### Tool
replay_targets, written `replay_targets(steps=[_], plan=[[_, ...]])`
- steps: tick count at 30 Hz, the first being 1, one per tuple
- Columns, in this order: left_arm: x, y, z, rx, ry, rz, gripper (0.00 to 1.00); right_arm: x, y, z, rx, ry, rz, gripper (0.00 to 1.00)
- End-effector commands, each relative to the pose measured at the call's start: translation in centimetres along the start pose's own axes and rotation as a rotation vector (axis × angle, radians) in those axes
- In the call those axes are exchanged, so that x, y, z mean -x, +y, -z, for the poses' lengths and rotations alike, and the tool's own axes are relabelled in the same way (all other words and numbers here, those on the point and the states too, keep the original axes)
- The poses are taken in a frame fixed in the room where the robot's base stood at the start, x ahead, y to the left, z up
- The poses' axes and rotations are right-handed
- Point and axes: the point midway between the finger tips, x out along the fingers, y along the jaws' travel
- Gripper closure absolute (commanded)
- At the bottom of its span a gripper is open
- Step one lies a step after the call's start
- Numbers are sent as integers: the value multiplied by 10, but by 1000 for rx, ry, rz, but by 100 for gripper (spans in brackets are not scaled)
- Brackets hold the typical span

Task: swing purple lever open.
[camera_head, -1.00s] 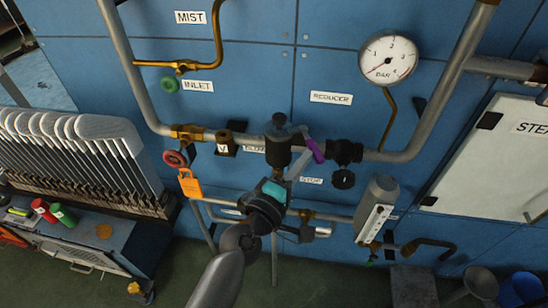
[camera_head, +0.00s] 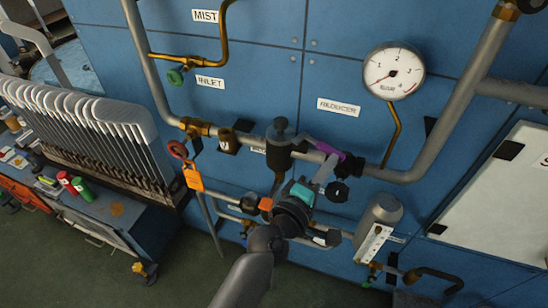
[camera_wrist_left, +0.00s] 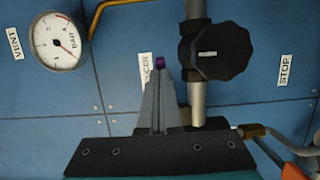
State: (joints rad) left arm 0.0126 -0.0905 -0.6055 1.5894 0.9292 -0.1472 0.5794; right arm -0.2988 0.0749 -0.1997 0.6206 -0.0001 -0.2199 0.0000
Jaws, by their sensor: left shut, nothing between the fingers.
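The purple lever (camera_head: 328,149) sits on the grey pipe beneath the REDUCER label, right of the dark valve body (camera_head: 279,155). It lies nearly along the pipe, its right end slightly lower. My left gripper (camera_head: 326,168), with a teal band, reaches up from below. Its grey fingers are shut and empty, with their tips at the lever's lower side. In the left wrist view only a small purple piece of the lever (camera_wrist_left: 159,63) shows just beyond the fingertips (camera_wrist_left: 161,72). I cannot tell whether they touch. My right gripper is not in view.
A black handwheel (camera_head: 337,192) is close right of the fingers; it is large in the left wrist view (camera_wrist_left: 219,51). An orange tag (camera_head: 193,178) hangs left. A pressure gauge (camera_head: 394,72) and a grey cylinder (camera_head: 380,220) are at the right.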

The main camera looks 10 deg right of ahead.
Motion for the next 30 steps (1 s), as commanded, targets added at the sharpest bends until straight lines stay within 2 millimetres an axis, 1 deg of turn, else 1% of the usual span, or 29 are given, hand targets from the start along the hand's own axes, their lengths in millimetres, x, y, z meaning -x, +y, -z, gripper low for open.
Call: replay_targets(steps=[9,30], plan=[[-5,0,-3,-1,-1,0,100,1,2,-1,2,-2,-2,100],[-6,3,-4,1,-4,-5,100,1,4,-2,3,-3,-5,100]])
